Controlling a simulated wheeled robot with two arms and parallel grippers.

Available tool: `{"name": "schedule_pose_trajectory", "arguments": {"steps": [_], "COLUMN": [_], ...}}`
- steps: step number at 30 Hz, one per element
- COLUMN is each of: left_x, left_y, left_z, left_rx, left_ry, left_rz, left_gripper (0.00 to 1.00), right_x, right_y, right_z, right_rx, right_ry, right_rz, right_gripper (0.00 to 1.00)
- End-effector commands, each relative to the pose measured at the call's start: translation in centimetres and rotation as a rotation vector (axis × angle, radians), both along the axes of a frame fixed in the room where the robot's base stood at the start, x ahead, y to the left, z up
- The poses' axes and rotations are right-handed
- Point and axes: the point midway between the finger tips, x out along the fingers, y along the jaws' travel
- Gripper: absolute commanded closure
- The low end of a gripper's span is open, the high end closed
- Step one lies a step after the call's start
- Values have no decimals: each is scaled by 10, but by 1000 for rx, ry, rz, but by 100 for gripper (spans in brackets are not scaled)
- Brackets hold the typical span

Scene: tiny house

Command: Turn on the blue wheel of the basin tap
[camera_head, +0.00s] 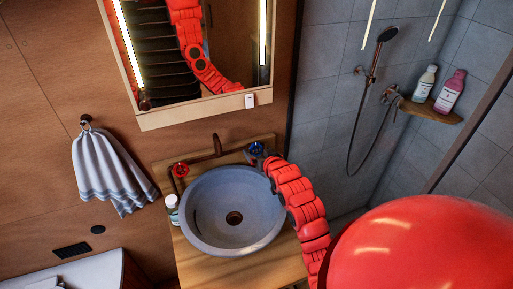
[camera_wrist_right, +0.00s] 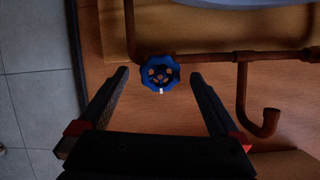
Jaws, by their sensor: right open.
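The blue wheel (camera_wrist_right: 160,73) of the basin tap sits on a copper pipe. In the right wrist view it lies between and just beyond the fingertips of my right gripper (camera_wrist_right: 161,77), which is open and not touching it as far as I can see. In the head view the blue wheel (camera_head: 257,149) is at the right rear of the basin, partly covered by my right gripper (camera_head: 264,158). The red wheel (camera_head: 180,170) is at the left rear, and the copper spout (camera_head: 217,145) stands between them. My left gripper is not in view.
The grey round basin (camera_head: 212,236) stands on a wooden counter (camera_head: 197,264). A small bottle (camera_head: 172,209) is at its left. A mirror cabinet (camera_head: 202,113) hangs above. A towel (camera_head: 105,170) hangs on the left wall. A shower (camera_head: 374,80) and shelf (camera_head: 436,111) are at the right.

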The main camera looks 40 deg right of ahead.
Motion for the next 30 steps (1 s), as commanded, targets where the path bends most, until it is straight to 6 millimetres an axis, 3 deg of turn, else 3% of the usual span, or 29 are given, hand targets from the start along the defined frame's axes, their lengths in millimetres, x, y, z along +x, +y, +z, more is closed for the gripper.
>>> {"name": "schedule_pose_trajectory", "arguments": {"steps": [9, 20, 30], "left_x": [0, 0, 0], "left_y": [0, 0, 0], "left_z": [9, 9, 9], "left_rx": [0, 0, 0], "left_ry": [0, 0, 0], "left_rz": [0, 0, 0], "left_gripper": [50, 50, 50], "right_x": [23, 25, 25], "right_y": [-5, -6, -7], "right_z": [-9, -11, -10], "right_rx": [0, 0, 0], "right_ry": [-1, 0, -1], "right_rz": [1, 0, 0], "right_gripper": [1, 3, 64]}}
